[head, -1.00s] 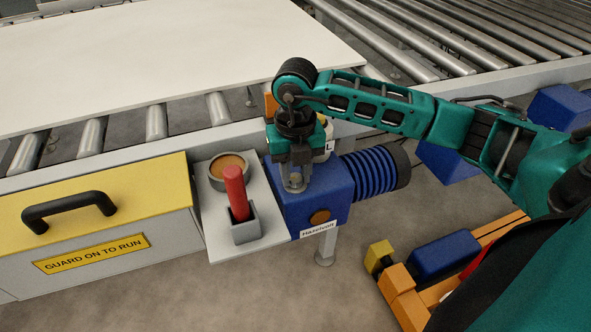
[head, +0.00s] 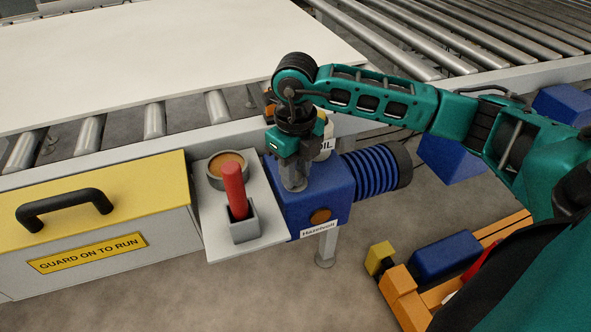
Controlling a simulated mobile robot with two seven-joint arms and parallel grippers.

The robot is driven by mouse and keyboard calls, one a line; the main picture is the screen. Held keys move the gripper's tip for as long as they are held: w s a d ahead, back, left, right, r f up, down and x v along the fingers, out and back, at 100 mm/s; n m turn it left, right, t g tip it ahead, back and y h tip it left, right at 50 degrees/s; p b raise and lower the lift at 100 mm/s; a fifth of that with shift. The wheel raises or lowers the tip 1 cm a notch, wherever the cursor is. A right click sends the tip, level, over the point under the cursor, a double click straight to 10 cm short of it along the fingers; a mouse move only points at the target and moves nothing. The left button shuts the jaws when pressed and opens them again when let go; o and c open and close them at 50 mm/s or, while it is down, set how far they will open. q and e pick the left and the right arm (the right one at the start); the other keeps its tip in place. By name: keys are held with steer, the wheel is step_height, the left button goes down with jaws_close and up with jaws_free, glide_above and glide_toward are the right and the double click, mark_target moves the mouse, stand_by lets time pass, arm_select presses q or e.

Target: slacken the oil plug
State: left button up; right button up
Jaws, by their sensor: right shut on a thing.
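The blue gearbox housing (head: 335,195) stands beside the conveyor, with a ribbed blue motor (head: 375,172) on its right. My right gripper (head: 294,184) points down onto the top of the housing. It is shut on a small grey piece there, which I take to be the oil plug; the fingers hide most of it. An orange-brown round disc (head: 320,216) sits on the housing's front, above a white name label (head: 318,229). My left gripper is not in view.
A grey shelf (head: 265,243) left of the housing holds a round cup (head: 228,182) and a red-handled tool (head: 235,190) upright in a square holder (head: 240,224). A white container marked OIL (head: 326,143) stands behind the gripper. A yellow-topped guard (head: 130,188) is at left.

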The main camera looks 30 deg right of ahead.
steer(key=shift+n, duration=0.4)
steer(key=o, duration=1.1)
steer(key=shift+c, duration=0.2)
step_height(320, 180, up, 13)
steer(key=p, duration=0.2)
